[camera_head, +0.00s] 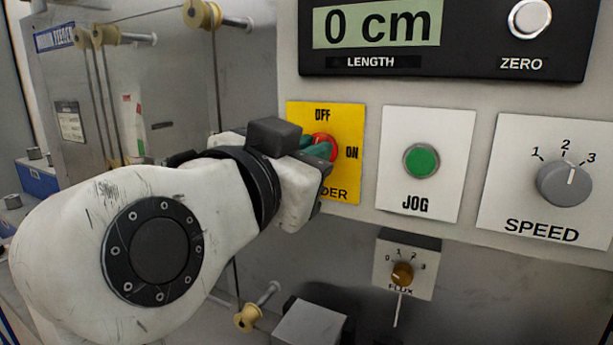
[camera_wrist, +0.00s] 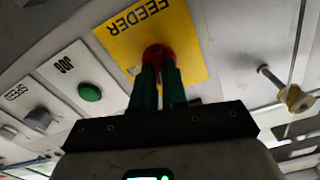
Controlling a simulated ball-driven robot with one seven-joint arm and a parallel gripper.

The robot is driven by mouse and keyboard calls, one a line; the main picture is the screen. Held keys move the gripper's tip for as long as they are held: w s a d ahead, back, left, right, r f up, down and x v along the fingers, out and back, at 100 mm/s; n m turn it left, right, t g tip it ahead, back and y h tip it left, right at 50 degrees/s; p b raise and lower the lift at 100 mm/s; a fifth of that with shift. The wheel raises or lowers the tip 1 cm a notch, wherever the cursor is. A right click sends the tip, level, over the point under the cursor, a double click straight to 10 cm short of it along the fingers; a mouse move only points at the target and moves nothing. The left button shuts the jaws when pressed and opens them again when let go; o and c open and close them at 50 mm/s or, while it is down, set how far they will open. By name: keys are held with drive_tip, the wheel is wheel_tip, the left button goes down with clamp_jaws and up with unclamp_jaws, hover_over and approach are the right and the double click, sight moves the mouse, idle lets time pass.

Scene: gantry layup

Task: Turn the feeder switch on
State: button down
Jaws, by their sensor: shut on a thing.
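The feeder switch is a red knob (camera_head: 326,140) on a yellow plate (camera_head: 347,120) marked OFF at the top and ON at the right. My gripper (camera_head: 317,150) reaches it from the left, and its green fingers are shut on the knob. In the wrist view the red knob (camera_wrist: 158,51) sits between the fingertips of my gripper (camera_wrist: 158,66), in front of the yellow plate (camera_wrist: 185,38) reading FEEDER. The gripper hides part of the plate and knob in the head view, so I cannot tell which way the knob points.
To the right are a green JOG button (camera_head: 421,160) and a grey SPEED knob (camera_head: 565,184). Above is a display (camera_head: 378,25) reading 0 cm with a ZERO button (camera_head: 529,18). A small FLUX knob (camera_head: 402,273) sits below. Guide rollers (camera_head: 202,14) stand at the left.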

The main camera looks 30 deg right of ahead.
drive_tip(key=shift+s+d+f+m+b, duration=0.1)
drive_tip(key=shift+f+m+b, duration=0.05)
drive_tip(key=shift+m+b, duration=3.25)
drive_tip(key=shift+s+f+m+b, duration=0.15)
drive_tip(key=shift+m+b, duration=2.5)
drive_tip(key=shift+m, duration=1.35)
drive_tip(key=shift+w, duration=0.1)
drive_tip(key=c, duration=1.2)
unclamp_jaws()
drive_tip(key=shift+o, duration=0.2)
drive_tip(key=v, duration=1)
drive_tip(key=shift+s+a, duration=0.25)
drive_tip(key=shift+a, duration=0.1)
